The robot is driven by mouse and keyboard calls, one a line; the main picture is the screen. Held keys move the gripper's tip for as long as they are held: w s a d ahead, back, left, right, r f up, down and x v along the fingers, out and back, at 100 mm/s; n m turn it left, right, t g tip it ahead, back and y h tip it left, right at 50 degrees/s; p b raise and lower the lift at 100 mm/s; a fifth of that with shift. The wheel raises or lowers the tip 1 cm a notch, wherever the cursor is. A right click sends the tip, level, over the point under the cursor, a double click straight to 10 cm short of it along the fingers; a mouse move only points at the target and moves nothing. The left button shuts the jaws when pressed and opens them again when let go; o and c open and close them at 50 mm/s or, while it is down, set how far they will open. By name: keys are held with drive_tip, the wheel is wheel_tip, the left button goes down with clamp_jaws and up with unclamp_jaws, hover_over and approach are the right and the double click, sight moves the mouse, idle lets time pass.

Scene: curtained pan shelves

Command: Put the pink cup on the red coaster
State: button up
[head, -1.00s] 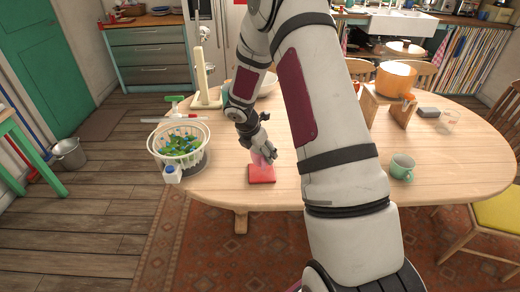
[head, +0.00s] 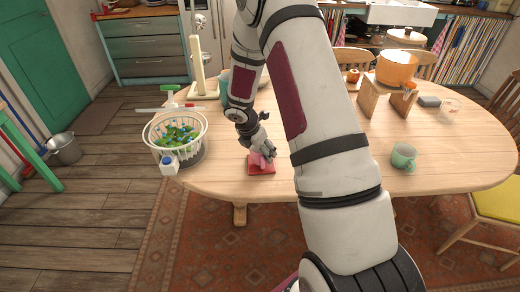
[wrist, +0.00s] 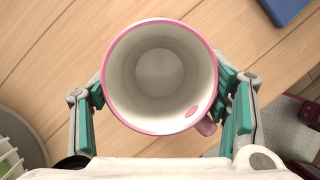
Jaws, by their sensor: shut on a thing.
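The pink cup (head: 258,160) is in my gripper (head: 263,153), right over the red coaster (head: 262,171) near the table's front edge. In the wrist view I look down into the cup (wrist: 160,72): white inside, pink rim, upright as far as I can tell, and empty. Its handle (wrist: 207,127) points to the lower right. The teal-padded fingers are shut on the cup from both sides. The cup hides the coaster in the wrist view. I cannot tell whether the cup's base touches the coaster.
A white basket (head: 151,140) with green and blue items stands left of the coaster. A mint mug (head: 403,156) stands to the right. An orange pot (head: 396,68) sits on a wooden stand (head: 372,101) farther back. The table (head: 440,165) is clear around the mint mug.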

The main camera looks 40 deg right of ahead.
drive_tip(key=shift+f, duration=0.5)
drive_tip(key=shift+f+b, duration=0.15)
drive_tip(key=shift+b, duration=0.15)
drive_tip(key=o, duration=1.4)
drive_tip(key=shift+c, duration=0.2)
drive_tip(key=v, duration=1.2)
clamp_jaws()
